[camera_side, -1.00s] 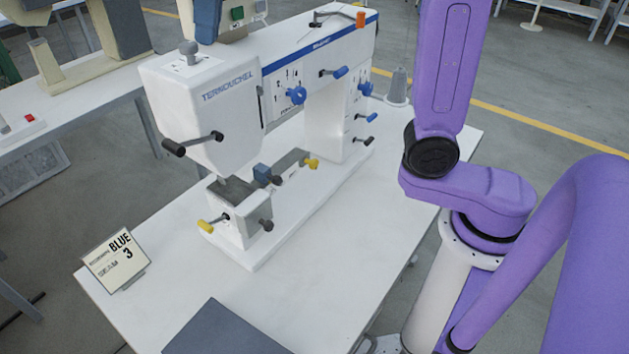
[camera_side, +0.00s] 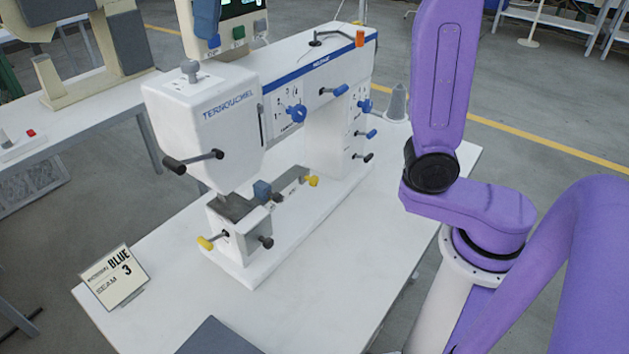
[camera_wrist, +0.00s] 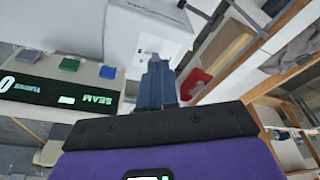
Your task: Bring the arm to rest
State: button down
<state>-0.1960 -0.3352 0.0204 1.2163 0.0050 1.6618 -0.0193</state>
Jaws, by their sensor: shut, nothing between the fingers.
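My gripper (camera_wrist: 157,84) is shut and empty, its blue-grey fingers side by side in the wrist view. In the side view its blue fingertips (camera_side: 206,22) show at the top edge, in front of the control panel and above the machine's head; the rest of the gripper is out of frame. My purple arm (camera_side: 440,90) stands at the right of the table. In the wrist view the fingers overlap the press's white top.
The control panel (camera_side: 232,40) has coloured buttons and a lit display. A card (camera_side: 112,277) reading "BLUE", "SEAM" and "3" stands at the table's left edge. A dark grey mat (camera_side: 218,338) lies at the front. A thread cone (camera_side: 397,102) stands behind the press. The table (camera_side: 330,270) is clear at front right.

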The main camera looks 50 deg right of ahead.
jog(key=s+d+f+n, duration=0.2)
jog(key=s+d+f, duration=0.2)
jog(key=s+f, duration=0.4)
jog(key=s+d+f+n+g, duration=0.1)
jog(key=s+d+f+n, duration=0.1)
jog(key=s+d+f, duration=0.3)
jog(key=s+d+f+n+g+h, duration=0.1)
jog(key=s+d+f, duration=0.4)
jog(key=s+f, duration=0.6)
notch_tip(320, 180, down, 2)
jog(key=shift+s+f+n, duration=0.1)
jog(key=shift+s+n, duration=0.25)
jog(key=shift+n, duration=0.25)
jog(key=shift+a, duration=0.15)
